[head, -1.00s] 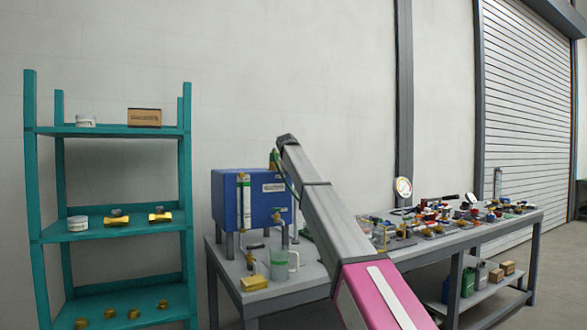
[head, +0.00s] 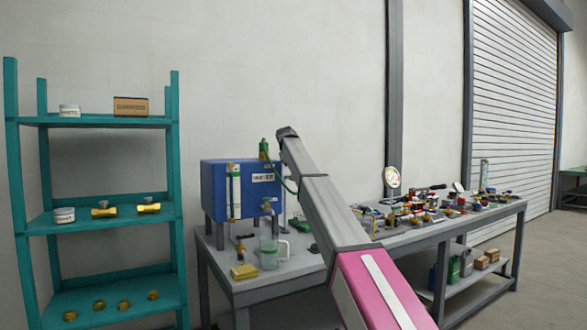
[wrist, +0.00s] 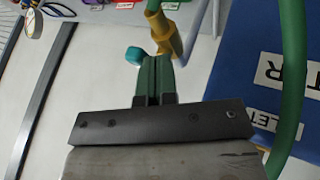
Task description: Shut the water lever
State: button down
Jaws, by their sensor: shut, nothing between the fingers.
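The blue tank (head: 217,190) stands on legs on the left end of the bench. In the wrist view its blue face (wrist: 285,60) with white lettered labels fills the right side. My gripper (wrist: 153,62) is shut and empty, its green fingers pointing up the picture. A brass valve fitting (wrist: 164,42) is just beyond the fingertips. A teal rounded end (wrist: 135,55), possibly the lever's grip, sits just left of the fingertips; I cannot tell whether they touch. A green hose (wrist: 296,60) curves along the right. In the head view I cannot make out my fingers clearly.
The grey bench (head: 272,288) carries a clear jug (head: 269,252), a yellow block (head: 243,272) and, farther right, a round gauge (head: 393,177) among several fittings. A teal shelf (head: 90,122) stands left. My arm crosses in front of the bench.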

jog(key=shift+d+n+y, duration=0.3)
jog(key=shift+d+n, duration=0.05)
jog(key=shift+n, duration=0.15)
jog(key=d+n+y, duration=0.1)
jog(key=n, duration=0.1)
jog(key=w+d+n+y, duration=0.1)
jog(key=n, duration=0.1)
jog(key=d+n+y, duration=0.1)
jog(key=n+y, duration=0.1)
jog(key=shift+w, duration=0.2)
jog(key=w+n+g+y, duration=0.1)
jog(key=n, duration=0.1)
jog(key=w+d+n+g+y, duration=0.1)
jog(key=n, duration=0.2)
jog(key=w+n+g+y, duration=0.1)
jog(key=n, duration=0.2)
jog(key=shift+w+d+y, duration=0.1)
jog(key=shift+d+y, duration=0.3)
jog(key=shift+a, duration=0.75)
